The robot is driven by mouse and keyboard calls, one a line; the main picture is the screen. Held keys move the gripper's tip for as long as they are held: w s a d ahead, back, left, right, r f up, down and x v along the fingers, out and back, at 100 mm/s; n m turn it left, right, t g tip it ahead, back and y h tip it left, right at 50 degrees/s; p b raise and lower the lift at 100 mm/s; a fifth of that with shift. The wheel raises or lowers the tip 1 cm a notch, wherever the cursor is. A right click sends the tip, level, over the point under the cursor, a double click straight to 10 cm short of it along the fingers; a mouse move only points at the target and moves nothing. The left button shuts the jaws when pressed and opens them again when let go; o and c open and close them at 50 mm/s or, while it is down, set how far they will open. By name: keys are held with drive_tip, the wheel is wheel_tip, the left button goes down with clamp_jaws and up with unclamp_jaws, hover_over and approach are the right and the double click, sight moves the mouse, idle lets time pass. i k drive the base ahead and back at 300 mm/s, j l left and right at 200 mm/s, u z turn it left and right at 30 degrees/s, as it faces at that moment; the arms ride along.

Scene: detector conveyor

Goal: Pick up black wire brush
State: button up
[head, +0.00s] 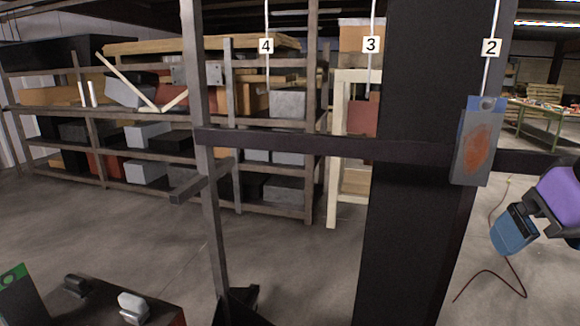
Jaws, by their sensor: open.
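No black wire brush can be made out with certainty. A small dark object (77,285) lies on the dark bench top at the lower left; it is too small to tell what it is. My gripper (510,232), a blue and black end on a purple link, hangs at the right edge. It is open, with nothing seen in it, well apart from the dark object.
A dark column (412,230) and crossbar (290,144) stand in front. A rust-marked plate (477,142) hangs from tag 2. Loaded shelves fill the back.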

sight(77, 286)
drive_tip(key=u, duration=1.65)
